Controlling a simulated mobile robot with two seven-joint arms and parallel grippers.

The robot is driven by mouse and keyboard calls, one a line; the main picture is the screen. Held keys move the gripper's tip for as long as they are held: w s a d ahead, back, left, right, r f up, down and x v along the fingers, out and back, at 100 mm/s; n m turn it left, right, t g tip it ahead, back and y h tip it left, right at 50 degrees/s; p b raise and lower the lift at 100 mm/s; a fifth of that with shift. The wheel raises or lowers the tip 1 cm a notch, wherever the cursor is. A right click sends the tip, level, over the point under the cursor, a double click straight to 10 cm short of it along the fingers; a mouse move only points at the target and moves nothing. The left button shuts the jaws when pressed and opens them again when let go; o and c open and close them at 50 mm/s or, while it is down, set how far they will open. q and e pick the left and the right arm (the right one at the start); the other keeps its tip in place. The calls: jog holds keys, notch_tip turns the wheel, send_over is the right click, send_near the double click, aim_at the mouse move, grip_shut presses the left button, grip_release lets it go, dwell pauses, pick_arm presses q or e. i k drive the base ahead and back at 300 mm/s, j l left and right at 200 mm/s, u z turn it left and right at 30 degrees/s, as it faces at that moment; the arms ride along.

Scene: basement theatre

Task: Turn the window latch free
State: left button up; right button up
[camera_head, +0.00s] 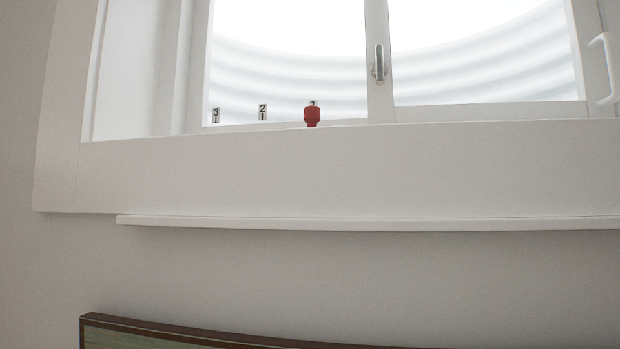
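The window (380,108) fills the upper part of the head view, with a white frame and bright panes. A small metallic grey latch (379,63) sits upright on the middle post between the two panes. Neither of my grippers is in view, and nothing touches the latch or the handle.
A red knob-like piece (312,115) stands at the window's lower edge, with small tags numbered 2 (263,111) and 3 (215,115) to its left. A white ledge (370,223) juts out below. A dark-framed picture (200,335) shows at the bottom.

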aim_at(378, 70)
jog(key=k, duration=1.2)
